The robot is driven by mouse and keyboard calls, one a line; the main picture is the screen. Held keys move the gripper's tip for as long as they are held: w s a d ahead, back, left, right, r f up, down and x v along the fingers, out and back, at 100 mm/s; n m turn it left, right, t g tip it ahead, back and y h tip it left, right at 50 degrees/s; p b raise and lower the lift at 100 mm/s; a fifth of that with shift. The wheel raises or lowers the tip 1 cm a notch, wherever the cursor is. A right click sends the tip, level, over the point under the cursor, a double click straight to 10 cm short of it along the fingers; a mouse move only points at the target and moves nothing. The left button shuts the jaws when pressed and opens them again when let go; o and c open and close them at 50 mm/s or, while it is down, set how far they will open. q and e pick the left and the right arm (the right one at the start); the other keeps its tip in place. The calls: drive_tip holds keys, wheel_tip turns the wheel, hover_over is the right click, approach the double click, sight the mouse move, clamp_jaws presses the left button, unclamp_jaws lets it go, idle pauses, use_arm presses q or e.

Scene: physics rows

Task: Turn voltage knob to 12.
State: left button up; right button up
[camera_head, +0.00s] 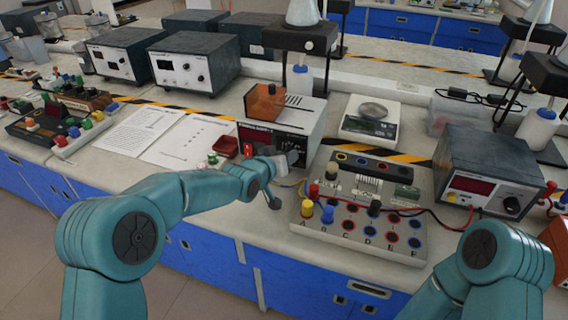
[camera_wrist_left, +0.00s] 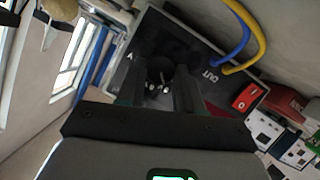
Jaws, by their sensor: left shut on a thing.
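The power supply (camera_head: 300,122) with a dark front panel and a red display stands mid-bench in the head view. Its panel (camera_wrist_left: 205,58) fills the upper middle of the left wrist view, tilted, with an "OUT" label. The black voltage knob (camera_wrist_left: 160,70) sits on this panel, with small white marks near it that are too small to read. My left gripper (camera_head: 290,160) is at the panel's front, and in the wrist view its dark fingers (camera_wrist_left: 158,82) are shut on the knob, one on each side. The knob's pointer is hidden. My right arm shows at the lower right, but its gripper is out of view.
A red rocker switch (camera_wrist_left: 246,97) and yellow and blue cables (camera_wrist_left: 240,50) are beside the knob. A connection board (camera_head: 350,245) with coloured plugs stands right of my gripper. An orange-brown box (camera_head: 264,102) sits on top of the supply. Paper sheets (camera_head: 185,140) lie to the left.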

idle(0.3)
use_arm(q)
drive_tip(key=o, duration=1)
drive_tip(key=shift+w+d, duration=0.1)
drive_tip(key=shift+o, duration=0.2)
drive_tip(key=b+v, duration=0.1)
drive_tip(key=v, duration=1.5)
